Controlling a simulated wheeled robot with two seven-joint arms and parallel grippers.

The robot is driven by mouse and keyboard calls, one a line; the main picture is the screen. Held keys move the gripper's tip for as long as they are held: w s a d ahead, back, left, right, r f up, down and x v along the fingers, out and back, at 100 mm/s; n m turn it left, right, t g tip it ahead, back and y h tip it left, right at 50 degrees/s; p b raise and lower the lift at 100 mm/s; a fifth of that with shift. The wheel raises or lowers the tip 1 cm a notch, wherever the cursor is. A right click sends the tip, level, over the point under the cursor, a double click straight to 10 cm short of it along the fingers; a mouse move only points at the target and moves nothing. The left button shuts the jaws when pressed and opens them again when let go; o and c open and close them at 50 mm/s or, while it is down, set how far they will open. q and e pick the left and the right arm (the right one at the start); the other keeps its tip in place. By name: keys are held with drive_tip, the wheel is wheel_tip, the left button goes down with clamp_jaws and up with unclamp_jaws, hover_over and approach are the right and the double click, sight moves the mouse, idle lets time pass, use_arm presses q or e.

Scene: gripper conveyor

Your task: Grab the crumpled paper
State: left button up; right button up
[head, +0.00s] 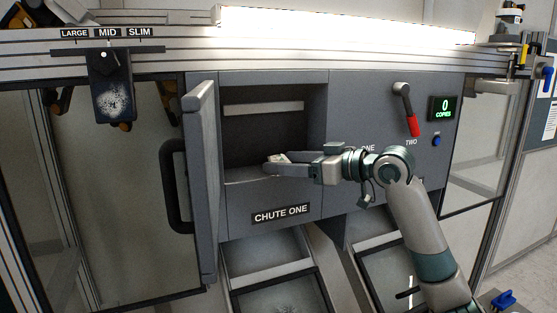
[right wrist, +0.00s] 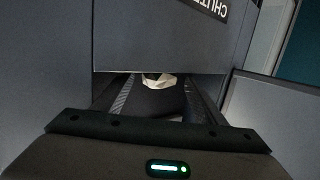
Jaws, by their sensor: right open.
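A small pale, crumpled-looking piece, likely the crumpled paper (right wrist: 158,80), shows in the right wrist view, at the far end of the gap between my right gripper's fingers. It is partly hidden by a dark edge, and I cannot tell whether the fingers touch it. In the head view my right gripper (head: 275,164) reaches from the right into the opening of the chute one compartment (head: 263,127), fingers apart. A pale patch shows at the fingertips there, too small to tell from the gripper. My left gripper is not in view.
The compartment's grey door (head: 200,180) stands open at the left of the opening. The chute one label (head: 281,214) is below. A red-handled lever (head: 411,122) and a green counter reading 0 (head: 444,108) are to the right. A size slider (head: 110,85) is at upper left.

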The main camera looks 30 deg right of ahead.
idle(0.3)
drive_tip(key=c, duration=0.8)
drive_tip(key=shift+r, duration=0.1)
drive_tip(key=shift+r+b, duration=0.85)
drive_tip(key=shift+r, duration=0.2)
drive_tip(key=shift+s+d+r+b, duration=0.15)
drive_tip(key=shift+r+b, duration=0.45)
drive_tip(key=shift+r, duration=0.3)
drive_tip(key=shift+s+d+r+b, duration=0.75)
drive_tip(key=shift+s+r, duration=0.4)
drive_tip(key=shift+s, duration=0.65)
drive_tip(key=shift+s+d+r+b, duration=0.5)
drive_tip(key=shift+s+r+b, duration=0.5)
drive_tip(key=shift+s, duration=0.85)
drive_tip(key=shift+s+d+r+b, duration=0.65)
drive_tip(key=shift+s+r, duration=0.65)
drive_tip(key=shift+s, duration=0.5)
